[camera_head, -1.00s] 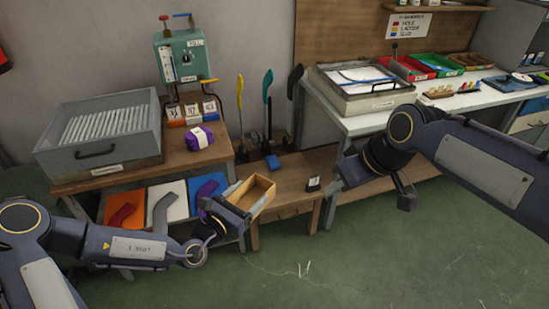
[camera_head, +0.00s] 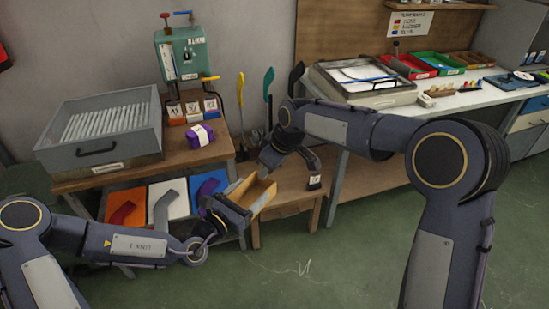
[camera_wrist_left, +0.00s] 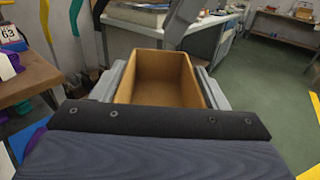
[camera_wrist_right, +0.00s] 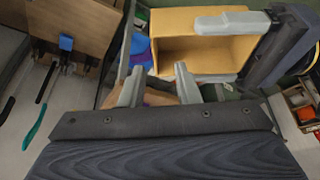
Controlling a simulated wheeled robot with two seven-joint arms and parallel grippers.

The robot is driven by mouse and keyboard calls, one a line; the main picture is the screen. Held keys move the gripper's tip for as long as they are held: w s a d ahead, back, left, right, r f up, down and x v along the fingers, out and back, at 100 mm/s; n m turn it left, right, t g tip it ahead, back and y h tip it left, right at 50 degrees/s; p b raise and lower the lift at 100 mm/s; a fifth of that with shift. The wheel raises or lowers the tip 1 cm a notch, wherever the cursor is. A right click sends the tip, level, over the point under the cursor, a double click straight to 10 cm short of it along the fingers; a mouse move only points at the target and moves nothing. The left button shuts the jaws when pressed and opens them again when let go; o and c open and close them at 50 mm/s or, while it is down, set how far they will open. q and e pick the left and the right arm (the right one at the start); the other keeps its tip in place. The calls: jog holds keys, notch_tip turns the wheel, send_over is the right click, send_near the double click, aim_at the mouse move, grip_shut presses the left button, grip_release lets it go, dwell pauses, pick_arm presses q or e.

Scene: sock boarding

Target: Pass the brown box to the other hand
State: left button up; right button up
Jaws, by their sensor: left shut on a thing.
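The brown box (camera_head: 262,198) is an open-topped wooden tray held up in front of the low wooden bench. My left gripper (camera_head: 232,206) is shut on it; in the left wrist view the box (camera_wrist_left: 158,82) sits between the two grey fingers. My right gripper (camera_head: 263,173) is close to the box's far end. In the right wrist view its fingers (camera_wrist_right: 158,82) are apart with nothing clasped. The box (camera_wrist_right: 200,50) shows just beyond them, with a left finger along its wall. Whether the right fingertips touch the box is unclear.
Sock-shaped pieces on coloured boards (camera_head: 165,204) lie to the left. A table with a grey bin (camera_head: 105,135) and a white worktable (camera_head: 365,124) flank the area. The green floor in front is clear.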

aim_at(258, 187)
jog(key=x, duration=0.6)
jog(key=shift+a+f, duration=0.1)
jog(key=shift+f, duration=0.05)
grip_shut()
jog(key=shift+a, duration=0.1)
pick_arm(q)
jog(key=o, duration=1)
